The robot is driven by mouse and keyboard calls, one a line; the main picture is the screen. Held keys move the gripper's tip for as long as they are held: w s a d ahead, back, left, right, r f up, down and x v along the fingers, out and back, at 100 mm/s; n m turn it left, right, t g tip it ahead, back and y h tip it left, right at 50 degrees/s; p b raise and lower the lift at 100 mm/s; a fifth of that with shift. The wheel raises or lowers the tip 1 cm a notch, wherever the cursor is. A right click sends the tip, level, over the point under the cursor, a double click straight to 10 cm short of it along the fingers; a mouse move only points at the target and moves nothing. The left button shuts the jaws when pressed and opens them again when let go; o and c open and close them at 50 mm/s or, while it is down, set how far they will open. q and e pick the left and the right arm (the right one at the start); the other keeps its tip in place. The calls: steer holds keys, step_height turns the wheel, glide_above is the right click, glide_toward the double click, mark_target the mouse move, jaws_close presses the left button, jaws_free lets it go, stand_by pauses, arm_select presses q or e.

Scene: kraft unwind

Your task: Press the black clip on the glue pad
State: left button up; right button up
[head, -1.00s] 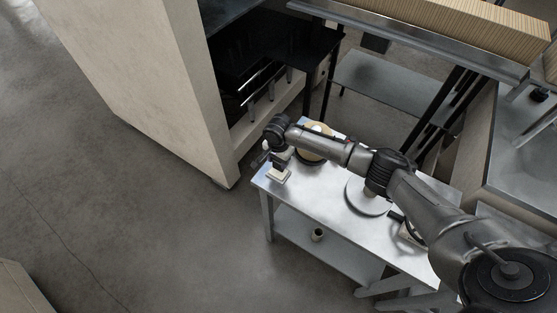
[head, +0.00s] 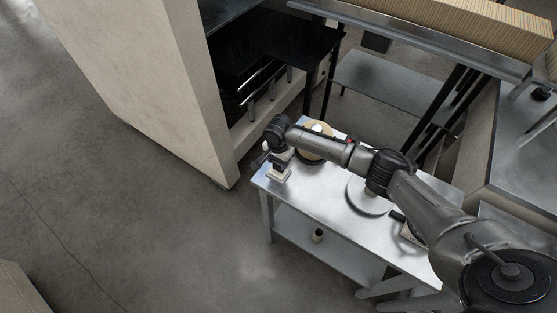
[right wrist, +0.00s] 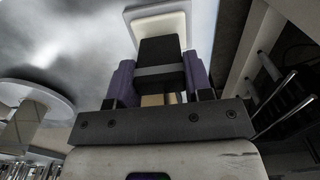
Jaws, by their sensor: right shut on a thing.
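The black clip (right wrist: 160,54) is a dark block with a lighter grey band across it, held between the two purplish fingers of my right gripper (right wrist: 158,80) in the right wrist view. The pale glue pad (right wrist: 160,22) lies just beyond the clip, which covers part of it. Whether the clip touches the pad I cannot tell. In the head view my right gripper (head: 279,163) is over the left end of the metal table, with the pale pad (head: 284,177) below it. My left gripper is not in view.
The metal table (head: 330,200) has a roll (head: 314,150) behind my right arm and a round plate (head: 366,198) nearer its middle. A small cup (head: 318,235) stands on the lower shelf. A tall beige cabinet (head: 150,90) stands at the left; open floor lies in front.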

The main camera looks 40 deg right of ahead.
steer(key=shift+f, duration=0.3)
steer(key=shift+f, duration=0.2)
stand_by(0.4)
stand_by(0.4)
stand_by(0.8)
steer(key=shift+p, duration=0.3)
steer(key=shift+f, duration=0.2)
stand_by(1.0)
